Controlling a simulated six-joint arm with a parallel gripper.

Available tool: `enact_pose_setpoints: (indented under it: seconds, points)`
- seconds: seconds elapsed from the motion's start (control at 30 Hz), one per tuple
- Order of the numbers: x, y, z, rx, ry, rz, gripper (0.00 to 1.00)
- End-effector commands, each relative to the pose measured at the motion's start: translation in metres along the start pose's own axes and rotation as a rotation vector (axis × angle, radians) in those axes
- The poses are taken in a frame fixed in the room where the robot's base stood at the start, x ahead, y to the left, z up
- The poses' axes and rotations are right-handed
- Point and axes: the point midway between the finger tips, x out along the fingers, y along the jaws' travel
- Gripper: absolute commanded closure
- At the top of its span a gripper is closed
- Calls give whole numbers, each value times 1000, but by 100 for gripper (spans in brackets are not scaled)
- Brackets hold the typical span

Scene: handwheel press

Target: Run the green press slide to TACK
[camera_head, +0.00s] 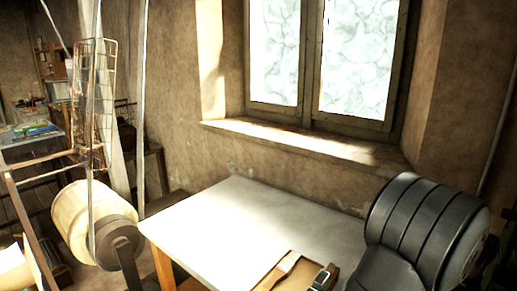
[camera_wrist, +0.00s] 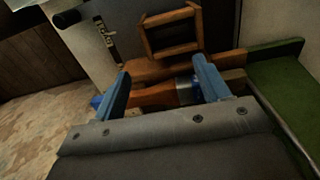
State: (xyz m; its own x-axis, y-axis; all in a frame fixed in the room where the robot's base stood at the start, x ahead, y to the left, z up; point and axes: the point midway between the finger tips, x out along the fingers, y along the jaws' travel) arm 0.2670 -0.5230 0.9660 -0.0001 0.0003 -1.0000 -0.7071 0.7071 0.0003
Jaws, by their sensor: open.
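In the wrist view my gripper (camera_wrist: 161,66) has its two blue fingers spread apart. A brown wooden piece with a grey-blue band (camera_wrist: 183,91) shows between and beyond them; I cannot tell whether either finger touches it. A green surface (camera_wrist: 290,95) with a wooden edge lies to the right of the fingers; I cannot tell whether it is the press slide. A pale strip with dark marks (camera_wrist: 104,37) shows at upper left, too small to read. No handwheel or TACK mark can be made out. The gripper's end is not visible in the head view.
A pale-topped table (camera_head: 235,215) stands below the window. A wooden board (camera_head: 272,281) with a metal buckle (camera_head: 322,278) lies at its front edge. A small wooden frame (camera_wrist: 172,32) stands just beyond the fingers. The back of the tabletop is clear.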

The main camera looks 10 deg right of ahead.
Motion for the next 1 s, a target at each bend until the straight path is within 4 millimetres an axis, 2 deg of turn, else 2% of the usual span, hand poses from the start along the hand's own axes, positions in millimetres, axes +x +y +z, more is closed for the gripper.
enact_pose_setpoints:
  seconds: [0.37,0.47,0.7,0.8,0.9,1.0]
  points:
    - [-1,5,4,-1,0,0,35]
    - [-2,23,17,-2,0,-1,35]
    - [1,95,59,-3,0,-1,35]
    - [3,116,70,-1,0,-1,35]
    - [7,127,76,0,0,1,35]
    - [17,130,77,0,-1,3,35]
